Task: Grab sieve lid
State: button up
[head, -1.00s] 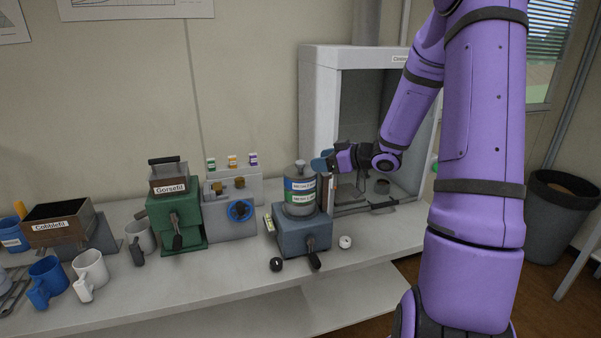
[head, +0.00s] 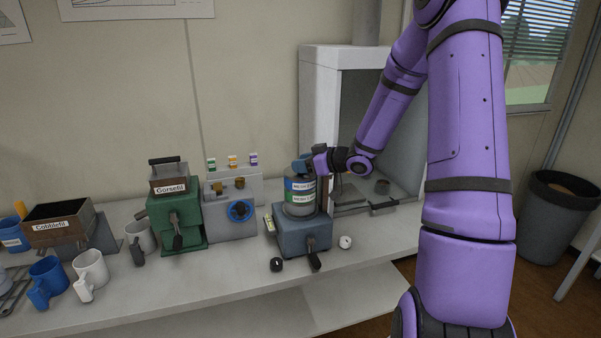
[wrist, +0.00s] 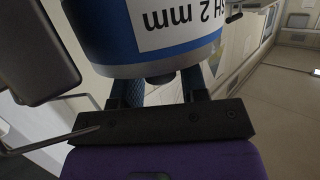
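The sieve stack (head: 300,197), a grey cylinder with blue and green label bands, stands upright on a blue-grey machine (head: 303,232). Its lid is on top, mostly hidden behind my gripper (head: 301,166) in the head view. In the wrist view the stack (wrist: 150,35) appears upside down with a "2 mm" label. The grey lid (wrist: 150,70) shows as a rim with a dark knob (wrist: 160,79). My gripper (wrist: 160,90) has one finger on each side of the knob, and a gap seems to show beside it. The gripper looks open.
A tall brown post stands just right of the stack. A grey open cabinet (head: 312,110) is behind on the right. A green machine (head: 176,222) and a grey unit with a blue wheel (head: 239,210) stand to the left. Two small knobs lie near the bench's front.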

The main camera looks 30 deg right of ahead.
grip_shut()
jog(key=shift+r, duration=0.1)
